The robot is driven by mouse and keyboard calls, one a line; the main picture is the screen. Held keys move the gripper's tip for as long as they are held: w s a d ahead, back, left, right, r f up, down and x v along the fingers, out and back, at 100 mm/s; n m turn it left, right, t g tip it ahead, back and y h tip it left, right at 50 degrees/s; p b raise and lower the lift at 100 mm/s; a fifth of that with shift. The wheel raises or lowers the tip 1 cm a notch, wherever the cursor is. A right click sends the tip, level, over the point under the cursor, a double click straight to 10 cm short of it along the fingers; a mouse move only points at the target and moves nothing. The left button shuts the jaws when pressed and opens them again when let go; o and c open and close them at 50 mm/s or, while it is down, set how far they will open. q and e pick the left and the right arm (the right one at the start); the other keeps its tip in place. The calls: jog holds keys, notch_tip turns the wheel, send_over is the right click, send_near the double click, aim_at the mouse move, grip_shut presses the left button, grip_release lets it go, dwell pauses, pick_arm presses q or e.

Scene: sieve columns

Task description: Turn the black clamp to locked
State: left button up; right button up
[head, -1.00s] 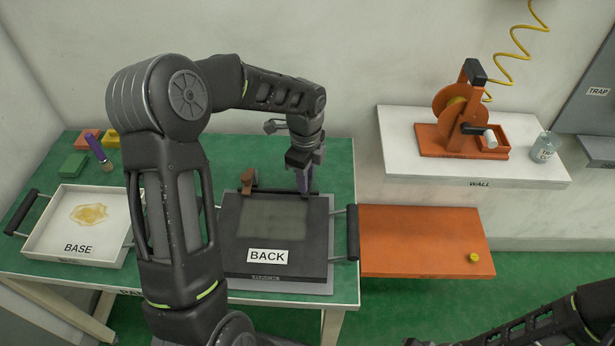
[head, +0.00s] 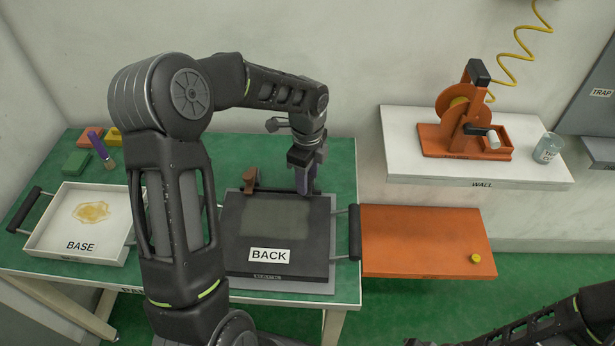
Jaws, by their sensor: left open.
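My left gripper (head: 304,182) points down at the back right edge of the dark frame (head: 310,240) labelled BACK, its jaws open. A purple part shows at its tip, and I cannot tell whether it belongs to the gripper or to something behind it. A brown clamp-like piece (head: 250,179) stands up at the frame's back left edge. I cannot make out a separate black clamp at the frame's back edge; my gripper covers the right end there.
A white tray (head: 50,232) labelled BASE stands at left, with a purple-handled brush (head: 101,146) and coloured blocks behind it. An orange board (head: 420,240) lies right of the frame. A white shelf (head: 540,172) holds an orange reel device (head: 452,108) and a glass jar (head: 547,148).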

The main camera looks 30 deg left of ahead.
pick_arm(q)
notch_tip(320, 180, up, 8)
jog(key=shift+f+b, duration=0.2)
jog(key=shift+b, duration=0.1)
dwell(0.4)
